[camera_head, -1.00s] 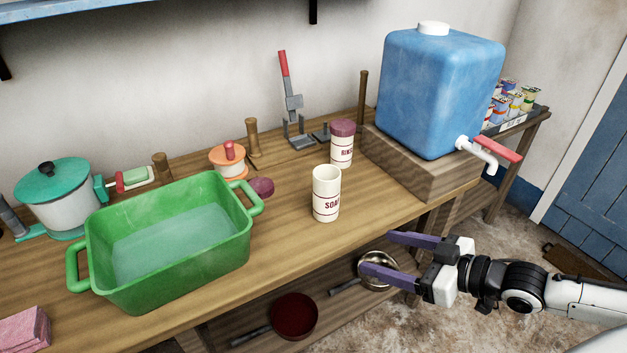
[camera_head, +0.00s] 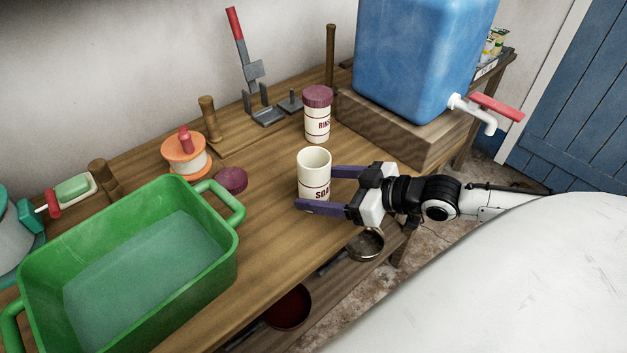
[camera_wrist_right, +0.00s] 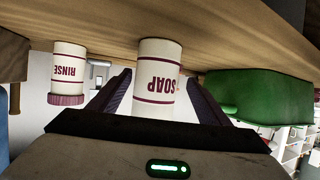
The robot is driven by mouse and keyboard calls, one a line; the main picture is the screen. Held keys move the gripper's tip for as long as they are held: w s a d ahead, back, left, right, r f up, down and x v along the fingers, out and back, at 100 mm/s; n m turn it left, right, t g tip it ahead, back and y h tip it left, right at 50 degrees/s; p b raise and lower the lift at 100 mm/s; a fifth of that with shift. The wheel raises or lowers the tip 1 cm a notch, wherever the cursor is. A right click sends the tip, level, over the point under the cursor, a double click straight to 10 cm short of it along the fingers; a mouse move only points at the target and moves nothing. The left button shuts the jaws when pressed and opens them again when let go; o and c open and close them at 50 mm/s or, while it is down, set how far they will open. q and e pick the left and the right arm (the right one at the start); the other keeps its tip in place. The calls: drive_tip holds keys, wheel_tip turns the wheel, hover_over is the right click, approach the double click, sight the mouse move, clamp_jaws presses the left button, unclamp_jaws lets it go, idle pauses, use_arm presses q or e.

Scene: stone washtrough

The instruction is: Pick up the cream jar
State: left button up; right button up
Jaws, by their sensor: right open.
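The cream jar marked SOAP (camera_head: 313,163) stands upright and open-topped on the wooden counter. It also shows in the right wrist view (camera_wrist_right: 156,75), between the two fingers. My right gripper (camera_head: 316,189) is open, with one purple finger on the near side of the jar and the other partly hidden behind it. I cannot tell whether either finger touches it. A second cream jar, marked RINSE (camera_head: 317,120), with a maroon lid, stands behind it; it shows at the left of the right wrist view (camera_wrist_right: 68,70). My left gripper is not in view.
A green basin of water (camera_head: 225,262) stands at the left. A maroon lid (camera_head: 231,179) and an orange-and-white container (camera_head: 185,155) lie behind it. A blue water tank (camera_head: 415,65) with a tap sits on a wooden block (camera_head: 425,145) at the back right.

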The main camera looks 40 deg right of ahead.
sight(301, 184)
drive_tip(key=shift+d+b+x, duration=0.15)
drive_tip(key=shift+b+x, duration=0.15)
drive_tip(key=shift+x, duration=0.9)
drive_tip(key=shift+d+b+x, duration=0.15)
drive_tip(key=shift+b+x, duration=0.15)
drive_tip(key=shift+x, duration=0.9)
drive_tip(key=shift+w+a+f, duration=0.2)
drive_tip(key=shift+w+a, duration=0.05)
drive_tip(key=shift+w, duration=0.3)
drive_tip(key=c, duration=1.3)
